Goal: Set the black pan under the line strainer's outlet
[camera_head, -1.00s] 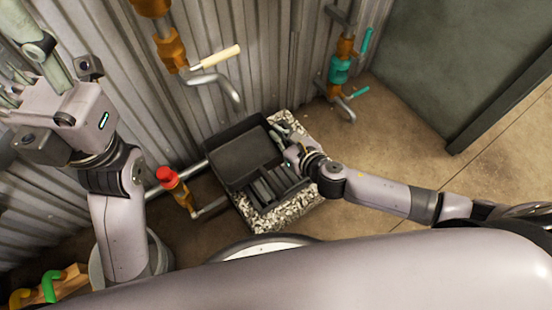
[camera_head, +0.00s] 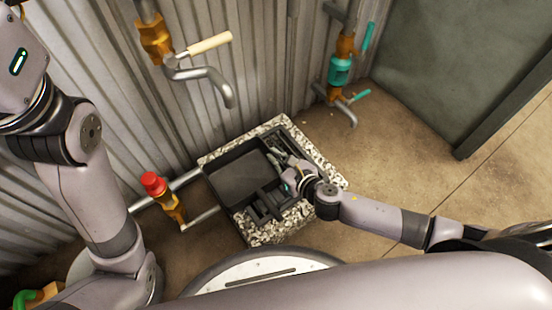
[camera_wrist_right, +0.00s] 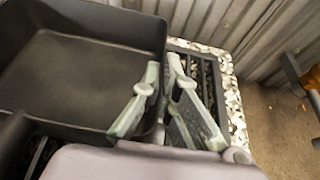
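The black pan (camera_head: 240,174) is a rectangular open tray, over the slotted grate (camera_head: 262,208) in a speckled stone surround (camera_head: 318,152). It looks empty and also shows in the right wrist view (camera_wrist_right: 80,80). My right gripper (camera_head: 285,165) is at the pan's right wall; in the right wrist view its fingers (camera_wrist_right: 160,70) are closed together on that wall, one on each side. Whether the pan touches the grate is unclear. Three brass fittings are at the wall; I cannot tell which is the line strainer. My left arm is at the left, its fingers out of frame.
A cream-handled valve with a grey spout (camera_head: 210,82) hangs above the pan. A red-capped brass fitting (camera_head: 163,195) with pipes stands left of the surround. A teal fitting (camera_head: 340,70) with a spout is at right. Floor (camera_head: 395,140) at right is clear.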

